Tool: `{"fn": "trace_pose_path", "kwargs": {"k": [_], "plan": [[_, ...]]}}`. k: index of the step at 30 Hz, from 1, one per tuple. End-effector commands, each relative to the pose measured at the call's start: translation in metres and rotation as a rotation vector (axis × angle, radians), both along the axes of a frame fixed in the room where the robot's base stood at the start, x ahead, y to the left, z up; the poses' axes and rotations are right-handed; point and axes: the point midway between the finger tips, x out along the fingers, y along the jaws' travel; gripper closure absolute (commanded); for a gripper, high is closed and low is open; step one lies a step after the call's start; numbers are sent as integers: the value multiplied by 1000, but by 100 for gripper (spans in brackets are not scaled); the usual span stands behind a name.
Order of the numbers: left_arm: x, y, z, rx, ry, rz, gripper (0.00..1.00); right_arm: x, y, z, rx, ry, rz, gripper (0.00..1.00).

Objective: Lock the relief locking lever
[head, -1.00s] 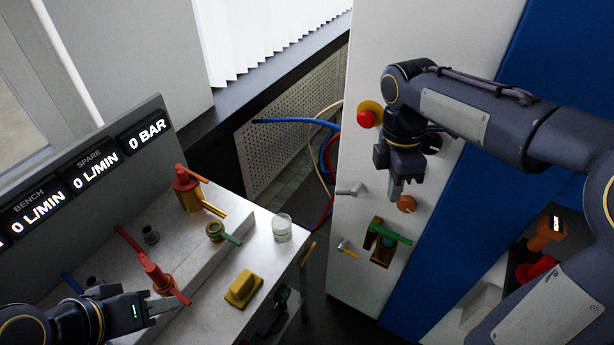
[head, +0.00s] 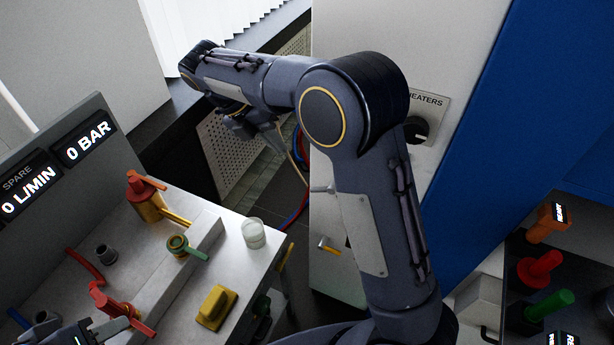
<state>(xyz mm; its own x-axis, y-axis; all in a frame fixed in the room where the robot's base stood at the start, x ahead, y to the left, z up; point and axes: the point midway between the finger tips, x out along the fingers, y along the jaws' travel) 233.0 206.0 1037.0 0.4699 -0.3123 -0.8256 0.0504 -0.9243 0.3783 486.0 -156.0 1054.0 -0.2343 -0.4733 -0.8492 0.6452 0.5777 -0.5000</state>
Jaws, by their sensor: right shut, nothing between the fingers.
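No readable label singles out the relief locking lever. A brass valve (head: 148,205) with an orange-red top handle and a yellow lever (head: 176,218) stands at the back of the metal bench. A green-handled brass fitting (head: 178,244) sits in front of it. A red lever valve (head: 115,306) stands at the lower left. My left gripper (head: 126,338) is beside that red valve, mostly cut off by the bottom edge, so its fingers are unclear. My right gripper (head: 272,140) is shut and empty, in the air above and behind the bench's right end.
A white cabinet (head: 330,230) is partly hidden by my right arm. Red and green controls (head: 540,268) are at the far right.

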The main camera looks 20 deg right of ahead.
Motion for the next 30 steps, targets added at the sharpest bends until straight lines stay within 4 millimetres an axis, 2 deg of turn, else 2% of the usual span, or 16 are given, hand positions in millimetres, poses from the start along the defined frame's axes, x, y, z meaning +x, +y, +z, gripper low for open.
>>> {"fn": "trace_pose_path", "kwargs": {"k": [8, 21, 30], "plan": [[0, 0, -1, 0, 0, 0, 64, -3, -6, -11, -1, 2, -3, 100], [0, 0, -2, 0, 0, 0, 64, -24, -48, -85, -1, 3, -4, 100], [0, 0, 0, 0, 0, 0, 64, -32, -65, -116, -1, 0, -3, 100]]}}
